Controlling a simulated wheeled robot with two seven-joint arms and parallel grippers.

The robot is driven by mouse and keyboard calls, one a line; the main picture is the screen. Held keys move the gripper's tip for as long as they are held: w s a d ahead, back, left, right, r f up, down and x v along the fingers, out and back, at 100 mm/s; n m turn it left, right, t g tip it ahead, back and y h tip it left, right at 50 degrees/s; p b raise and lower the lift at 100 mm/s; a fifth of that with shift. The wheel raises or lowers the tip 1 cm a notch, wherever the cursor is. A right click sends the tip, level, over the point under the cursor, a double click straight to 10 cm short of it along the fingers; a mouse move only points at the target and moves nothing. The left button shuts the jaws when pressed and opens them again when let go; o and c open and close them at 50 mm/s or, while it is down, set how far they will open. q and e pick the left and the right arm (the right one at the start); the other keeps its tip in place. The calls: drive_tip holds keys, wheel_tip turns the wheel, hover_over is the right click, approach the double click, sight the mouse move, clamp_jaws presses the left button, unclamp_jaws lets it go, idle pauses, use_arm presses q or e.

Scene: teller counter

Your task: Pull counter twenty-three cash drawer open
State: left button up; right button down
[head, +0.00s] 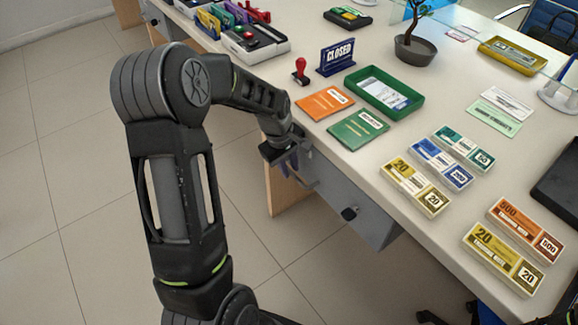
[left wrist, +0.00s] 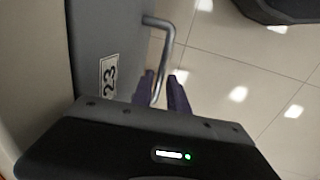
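The counter twenty-three cash drawer has a grey front (head: 325,196) under the counter's near edge. In the left wrist view its front (left wrist: 105,35) bears a white label reading 23 (left wrist: 108,76). A bent metal bar handle (left wrist: 168,50) sticks out from it, and it also shows in the head view (head: 304,183). The drawer looks shut. My left gripper (left wrist: 163,88) is at the handle, its two dark purple fingers apart on either side of the bar, with a gap visible. Its fingers are partly hidden in the head view (head: 291,163). My right gripper is not in view.
On the counter (head: 330,160) lie a green tray (head: 384,92), orange and green booklets, banknote bundles (head: 415,187), a red stamp (head: 301,71) and a CLOSED sign (head: 337,57). A black knob (head: 349,213) sits on the grey front. The tiled floor before the counter is clear.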

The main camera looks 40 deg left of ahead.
use_arm(q)
clamp_jaws()
idle(1.1)
